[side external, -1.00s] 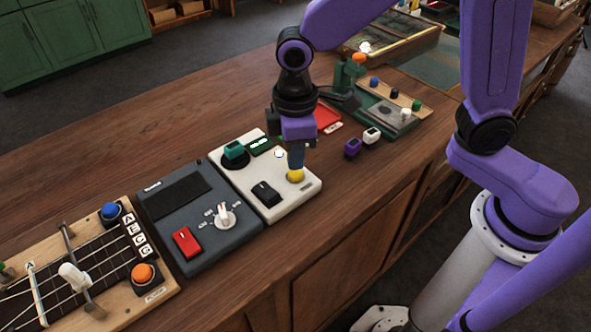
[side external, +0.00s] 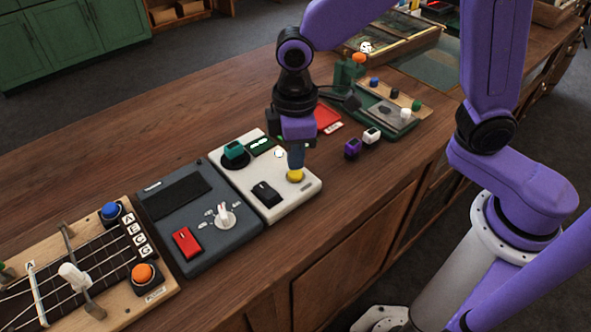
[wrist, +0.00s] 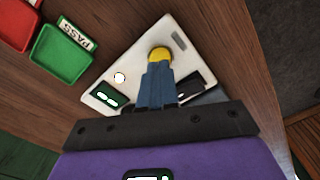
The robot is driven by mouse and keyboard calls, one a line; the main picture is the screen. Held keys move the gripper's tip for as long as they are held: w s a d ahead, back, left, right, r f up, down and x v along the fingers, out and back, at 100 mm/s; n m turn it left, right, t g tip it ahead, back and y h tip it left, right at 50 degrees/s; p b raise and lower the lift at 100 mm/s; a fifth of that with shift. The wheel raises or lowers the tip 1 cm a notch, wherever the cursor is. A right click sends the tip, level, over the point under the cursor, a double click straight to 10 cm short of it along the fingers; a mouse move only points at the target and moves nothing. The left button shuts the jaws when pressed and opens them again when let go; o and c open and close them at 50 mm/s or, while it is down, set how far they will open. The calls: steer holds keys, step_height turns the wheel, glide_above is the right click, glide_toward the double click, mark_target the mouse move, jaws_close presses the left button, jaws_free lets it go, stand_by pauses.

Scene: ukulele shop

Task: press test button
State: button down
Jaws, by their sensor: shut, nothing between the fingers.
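The yellow button (side external: 295,177) sits at the near right corner of a white test panel (side external: 311,187). In the wrist view the button (wrist: 159,54) shows just beyond my fingertips. My gripper (side external: 296,167) is shut and empty, pointing down at the button; its blue-grey fingers also show in the wrist view (wrist: 158,66). The tips are at or very close to the button top; I cannot tell whether they press it. The panel also carries a lit white lamp (side external: 279,154), a small dark display with light green marks (side external: 259,148) and a black rocker switch (side external: 266,193).
A teal block (side external: 234,149) sits on the panel's round black pad. A dark grey unit (side external: 188,250) with a white knob and red switch adjoins it at left. Purple (side external: 352,148) and white (side external: 371,136) blocks stand at right. A green PASS tray (wrist: 62,52) lies beyond the panel.

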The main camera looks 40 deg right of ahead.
mark_target(296, 172)
steer(key=shift+f, duration=1.1)
stand_by(0.3)
steer(key=shift+r, duration=3.8)
steer(key=s+d+f, duration=0.2)
steer(key=s+d, duration=1.6)
steer(key=shift+n, duration=0.3)
